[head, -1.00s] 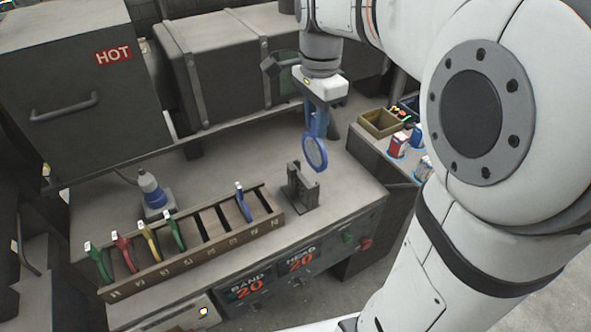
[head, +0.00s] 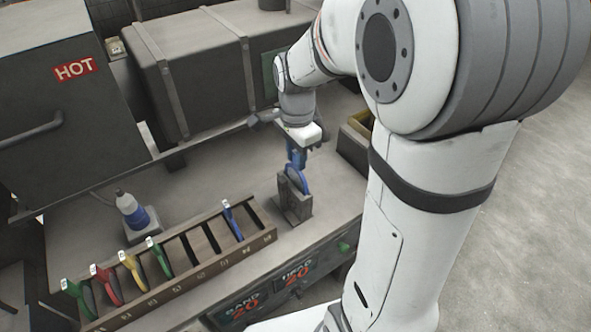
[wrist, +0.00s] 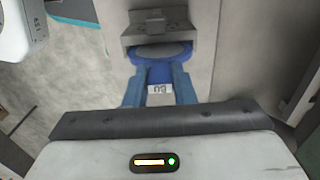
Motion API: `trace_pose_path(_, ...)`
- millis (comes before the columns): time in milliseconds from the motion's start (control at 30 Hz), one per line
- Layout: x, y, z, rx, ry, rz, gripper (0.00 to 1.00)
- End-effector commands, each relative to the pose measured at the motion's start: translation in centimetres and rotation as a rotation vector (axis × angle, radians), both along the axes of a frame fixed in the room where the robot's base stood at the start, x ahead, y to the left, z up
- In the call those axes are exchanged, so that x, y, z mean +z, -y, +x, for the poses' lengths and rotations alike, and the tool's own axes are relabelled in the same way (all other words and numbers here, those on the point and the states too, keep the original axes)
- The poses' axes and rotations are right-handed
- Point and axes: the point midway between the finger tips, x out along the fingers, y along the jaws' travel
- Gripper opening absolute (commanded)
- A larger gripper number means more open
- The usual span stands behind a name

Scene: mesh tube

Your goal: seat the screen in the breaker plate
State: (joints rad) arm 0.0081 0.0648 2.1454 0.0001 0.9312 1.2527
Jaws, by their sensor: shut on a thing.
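My gripper (head: 297,158) is shut on a blue-rimmed round screen (head: 299,181) by its tab. In the head view the screen stands upright at the grey slotted breaker plate holder (head: 294,208), its lower part hidden behind or inside the holder. In the wrist view my gripper (wrist: 159,75) holds the blue screen (wrist: 149,74) by a tab with a small white label, and the grey holder (wrist: 146,27) is just beyond, overlapping the mesh. How deep the screen sits in the slot I cannot tell.
A wooden rack (head: 182,262) with green, red, yellow and blue handled screens stands left of the holder. A blue-and-white bottle-like tool (head: 130,211) stands behind it. A dark box marked HOT (head: 70,110) and a grey barrel housing (head: 205,70) bound the back.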

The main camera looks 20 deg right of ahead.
Motion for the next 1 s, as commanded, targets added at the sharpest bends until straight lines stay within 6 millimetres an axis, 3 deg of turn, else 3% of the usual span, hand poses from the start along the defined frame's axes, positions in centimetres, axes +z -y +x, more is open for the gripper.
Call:
trace_pose_path(400, -4.8, -0.1, -0.1, 0.001, -0.002, 0.0, 0.0)
trace_pose_path(800, -5.4, -0.1, 0.0, 0.002, 0.0, 0.0, 0.0)
trace_pose_path(833, -5.3, -0.1, 0.0, 0.002, 0.0, 0.0, 0.25)
trace_pose_path(1000, -5.3, -0.1, 0.0, 0.002, 0.0, 0.0, 0.39)
